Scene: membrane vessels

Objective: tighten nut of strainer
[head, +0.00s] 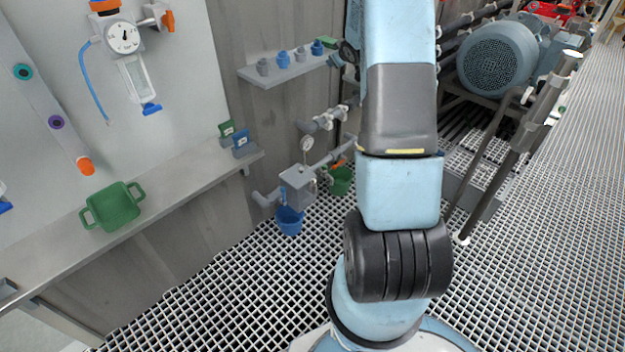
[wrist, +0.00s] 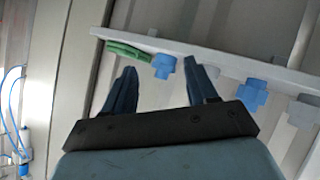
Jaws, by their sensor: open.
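My gripper (wrist: 162,74) is open and empty in the wrist view, its two dark blue fingers apart. Beyond the fingertips, a blue fitting (wrist: 163,67) appears in the gap between them, at the edge of a shelf; no contact shows. In the head view my arm hides most of the gripper. I cannot tell for sure which part is the strainer or its nut. Along the wall, a pipe line carries a grey block (head: 297,186) with a small gauge (head: 307,144) above it.
A wall shelf (head: 262,73) holds grey and blue fittings and a green piece (wrist: 128,51). A motor (head: 495,58) stands right.

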